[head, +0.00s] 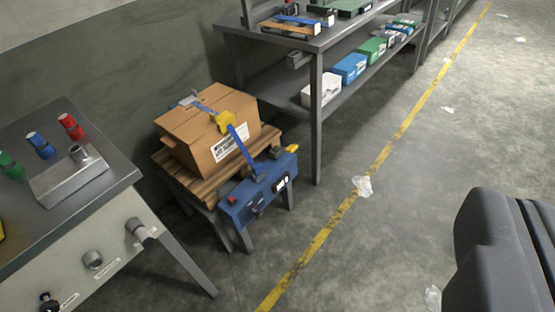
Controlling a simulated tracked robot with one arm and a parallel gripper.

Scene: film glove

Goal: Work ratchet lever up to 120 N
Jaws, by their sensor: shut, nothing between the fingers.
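A blue strapping device (262,190) stands in front of a cardboard box (205,125) on a wooden pallet (185,177). It has a red knob (232,200), pale display patches and a short yellow piece (291,149) at its right end. A blue strap (241,145) runs from the device up over the box, through a yellow part (222,122) at the box's top edge. I cannot tell which yellow part is the ratchet lever. The force reading is too small to read.
A grey bench (105,195) with coloured canisters and a metal block stands at the left. A metal shelf table (317,130) with several boxes stands behind. A yellow floor line (330,228) crosses open concrete, with scraps of litter (362,186).

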